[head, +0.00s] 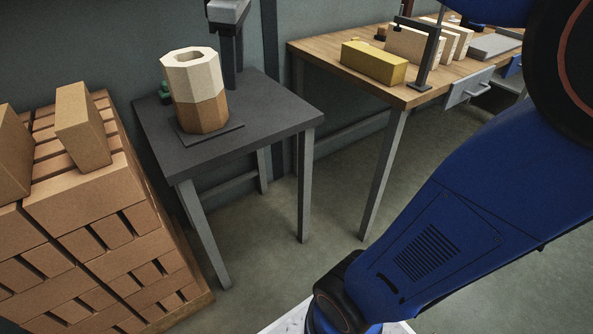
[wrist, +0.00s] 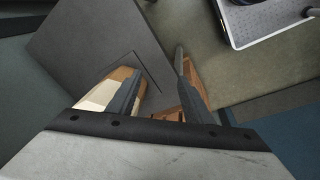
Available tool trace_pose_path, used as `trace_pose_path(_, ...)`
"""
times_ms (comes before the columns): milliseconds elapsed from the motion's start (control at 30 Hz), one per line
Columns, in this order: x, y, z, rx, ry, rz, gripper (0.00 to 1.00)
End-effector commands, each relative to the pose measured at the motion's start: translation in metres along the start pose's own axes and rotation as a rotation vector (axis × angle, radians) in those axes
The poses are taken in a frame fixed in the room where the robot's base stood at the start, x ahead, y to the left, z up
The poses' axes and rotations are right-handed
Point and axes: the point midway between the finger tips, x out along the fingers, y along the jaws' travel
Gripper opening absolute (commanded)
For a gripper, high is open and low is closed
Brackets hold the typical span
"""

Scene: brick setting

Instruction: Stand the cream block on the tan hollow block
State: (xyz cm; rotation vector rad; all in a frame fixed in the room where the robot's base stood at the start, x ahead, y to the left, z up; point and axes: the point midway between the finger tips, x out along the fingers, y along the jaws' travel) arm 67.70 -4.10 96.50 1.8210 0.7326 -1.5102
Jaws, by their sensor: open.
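The cream block (head: 192,72), an eight-sided hollow piece, stands upright on the tan hollow block (head: 203,113) in the head view. Their sides look roughly lined up, and the opening on top shows. The tan block rests on a thin dark square plate (head: 208,137) on the dark table. In the wrist view, the cream block (wrist: 98,97) and the tan block (wrist: 121,74) show beside and behind the left finger, which hides part of them. My gripper (wrist: 160,64) is open, with nothing seen held between its fingers. My gripper is not in the head view.
A dark upright fixture (head: 231,50) stands close behind the blocks on the dark table (head: 268,112). Stacked bricks (head: 80,190) rise at the left. A wooden bench (head: 325,55) at the back right holds a yellow block (head: 374,63) and several pale slabs.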

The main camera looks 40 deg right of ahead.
Motion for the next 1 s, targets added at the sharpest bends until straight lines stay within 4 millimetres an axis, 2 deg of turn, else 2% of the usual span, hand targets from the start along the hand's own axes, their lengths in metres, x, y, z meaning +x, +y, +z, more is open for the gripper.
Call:
trace_pose_path(33,0.008,-0.012,0.015,0.057,0.01,0.012,0.46)
trace_pose_path(200,0.04,-0.048,0.056,0.271,0.053,0.051,0.46)
trace_pose_path(400,0.086,-0.091,0.103,0.52,0.112,0.086,0.46)
trace_pose_path(600,0.135,-0.13,0.141,0.742,0.172,0.108,0.46)
trace_pose_path(800,0.162,-0.148,0.16,0.861,0.207,0.115,0.46)
trace_pose_path(1000,0.167,-0.151,0.163,0.883,0.214,0.116,0.46)
